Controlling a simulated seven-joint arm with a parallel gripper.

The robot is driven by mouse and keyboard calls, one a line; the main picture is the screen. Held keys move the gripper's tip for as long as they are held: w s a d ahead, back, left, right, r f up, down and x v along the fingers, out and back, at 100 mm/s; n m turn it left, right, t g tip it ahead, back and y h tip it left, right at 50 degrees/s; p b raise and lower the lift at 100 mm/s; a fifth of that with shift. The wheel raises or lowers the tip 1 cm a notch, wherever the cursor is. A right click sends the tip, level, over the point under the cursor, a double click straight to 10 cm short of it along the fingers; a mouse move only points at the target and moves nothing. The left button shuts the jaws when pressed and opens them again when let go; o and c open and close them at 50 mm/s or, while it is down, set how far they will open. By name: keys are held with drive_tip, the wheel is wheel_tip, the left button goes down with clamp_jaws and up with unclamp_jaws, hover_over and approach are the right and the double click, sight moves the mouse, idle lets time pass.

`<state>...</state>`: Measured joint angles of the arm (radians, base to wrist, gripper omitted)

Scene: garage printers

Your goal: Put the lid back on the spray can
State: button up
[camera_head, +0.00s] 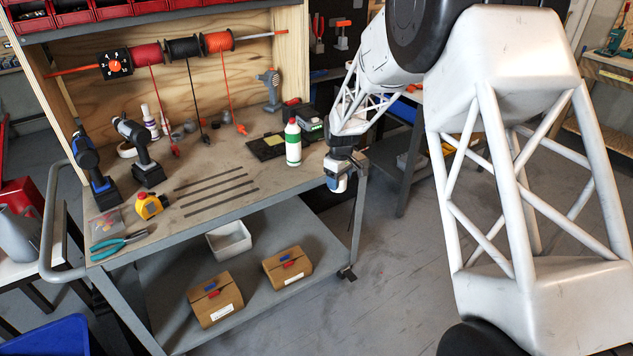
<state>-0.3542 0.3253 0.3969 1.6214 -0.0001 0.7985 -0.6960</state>
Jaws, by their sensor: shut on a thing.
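My gripper (339,177) hangs at the end of my arm, just off the right front corner of the cart's top. It points down, and its fingers show very small. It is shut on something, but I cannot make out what. A white bottle-shaped container (293,143) with a green band and a red top stands upright on the cart's top, to the left of my gripper and apart from it. I cannot tell whether this is the spray can. No separate lid can be made out.
The grey cart (165,242) carries two drills, a yellow tape measure (148,206), teal pliers (118,243) and dark strips. Cords hang from spools above. A grey bin (229,241) and two cardboard boxes (215,300) stand on its lower shelf. The cart's front middle is partly clear.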

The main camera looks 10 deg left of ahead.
drive_tip(key=w+d+f+m, duration=0.1)
drive_tip(key=w+d+m, duration=0.5)
drive_tip(key=d, duration=0.4)
drive_tip(key=w+d+m, duration=0.6)
drive_tip(key=d, duration=0.5)
wheel_tip(320, 180, up, 22)
drive_tip(key=n, duration=1.4)
hover_over(293, 119)
drive_tip(key=shift+f, duration=0.15)
drive_tip(key=shift+f, duration=0.2)
drive_tip(key=shift+f, duration=2.95)
drive_tip(key=shift+f, duration=0.2)
